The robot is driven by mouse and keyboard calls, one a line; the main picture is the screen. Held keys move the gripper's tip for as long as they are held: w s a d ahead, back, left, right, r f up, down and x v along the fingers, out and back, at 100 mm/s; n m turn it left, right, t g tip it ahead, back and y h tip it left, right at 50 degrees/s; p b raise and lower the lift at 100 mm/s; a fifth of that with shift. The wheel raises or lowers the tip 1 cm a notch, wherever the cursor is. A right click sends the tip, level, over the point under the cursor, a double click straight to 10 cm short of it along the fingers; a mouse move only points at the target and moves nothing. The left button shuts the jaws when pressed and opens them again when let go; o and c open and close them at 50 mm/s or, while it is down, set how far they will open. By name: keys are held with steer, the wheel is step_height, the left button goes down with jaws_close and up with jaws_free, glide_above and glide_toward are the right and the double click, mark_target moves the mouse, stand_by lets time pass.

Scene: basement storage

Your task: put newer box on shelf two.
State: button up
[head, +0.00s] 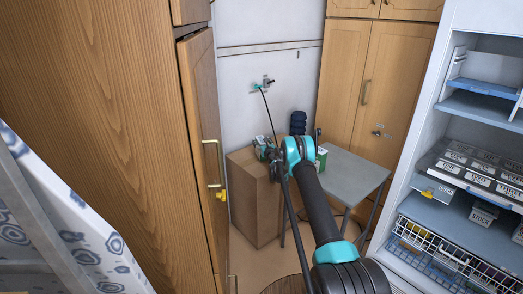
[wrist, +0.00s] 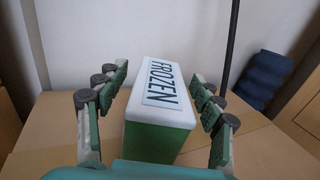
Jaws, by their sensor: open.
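A white-topped box with green sides (wrist: 160,135), labelled FROZEN, lies between the fingers of my gripper (wrist: 160,84) in the wrist view. The fingers are open, with one pair on each side of the box, and I see gaps beside it. No date shows on it, so I cannot tell whether it is the newer one. In the head view my gripper (head: 268,154) is over the brown cabinet, and my arm hides most of what is there. A small green and white item (head: 322,157) shows right of my arm. The shelf unit (head: 447,120) stands open at the right.
The shelf unit has several levels, with blue shelves (head: 478,104), labelled trays (head: 478,168) and a wire basket (head: 440,250). A grey table (head: 352,172) adjoins the brown cabinet (head: 250,205). A dark blue object (wrist: 262,78) stands behind the box. A tall wooden cupboard (head: 110,130) fills the left.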

steer(key=shift+c, duration=0.3)
jaws_close()
stand_by(0.3)
